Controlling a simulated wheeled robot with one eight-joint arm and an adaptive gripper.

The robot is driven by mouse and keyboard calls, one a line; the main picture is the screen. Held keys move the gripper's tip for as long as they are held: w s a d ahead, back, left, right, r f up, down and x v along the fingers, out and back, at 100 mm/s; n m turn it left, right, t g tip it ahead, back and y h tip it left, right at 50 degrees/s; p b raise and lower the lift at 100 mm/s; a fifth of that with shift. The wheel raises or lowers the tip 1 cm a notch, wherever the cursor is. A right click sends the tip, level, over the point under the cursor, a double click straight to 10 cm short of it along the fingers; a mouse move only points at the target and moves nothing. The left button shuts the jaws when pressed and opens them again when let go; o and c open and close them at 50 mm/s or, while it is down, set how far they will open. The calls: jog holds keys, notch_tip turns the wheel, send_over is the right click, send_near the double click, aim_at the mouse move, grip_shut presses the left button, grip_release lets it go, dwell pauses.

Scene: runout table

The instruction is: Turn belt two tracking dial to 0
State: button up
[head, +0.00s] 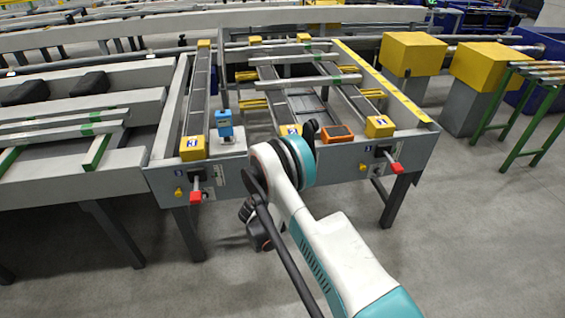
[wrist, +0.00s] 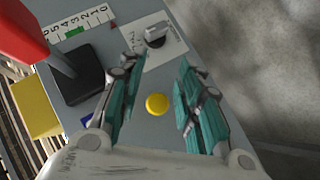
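In the wrist view, the dial is a grey knob (wrist: 156,37) on a white marked plate (wrist: 150,48) fixed to a grey panel. It sits just beyond my fingertips, roughly in line with the gap between them. The knob's setting is too small to read. My gripper (wrist: 160,66) is open, with its two teal fingers spread and nothing between them touching. A round yellow button (wrist: 157,104) shows on the panel through that gap.
Beside the dial, a red-handled lever (wrist: 22,32) rises from a black base (wrist: 78,75), near a numbered scale with a green mark (wrist: 75,30). The head view shows red levers at the left (head: 196,197) and right (head: 395,168) of the table front. Open floor lies in front.

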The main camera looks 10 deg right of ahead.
notch_tip(320, 180, up, 15)
jog(key=s+g+y, duration=0.1)
jog(key=s, duration=0.1)
jog(key=shift+r+m, duration=0.2)
jog(key=shift+m, duration=0.2)
dwell(0.5)
jog(key=s+d+r+m+g+y, duration=0.1)
jog(key=s+d+r+y, duration=0.1)
jog(key=s+r, duration=0.75)
jog(key=s+d+r+m+g+y, duration=0.1)
jog(key=s+d+r, duration=0.35)
jog(key=r, duration=0.85)
jog(key=s+a+r+y, duration=0.1)
jog(key=s, duration=1.2)
jog(key=s+a+r+m+y, duration=0.1)
jog(key=s+r+y, duration=0.1)
jog(key=s, duration=1.2)
jog(key=shift+s+r+m+y, duration=0.2)
jog(key=shift+s+m+y, duration=0.1)
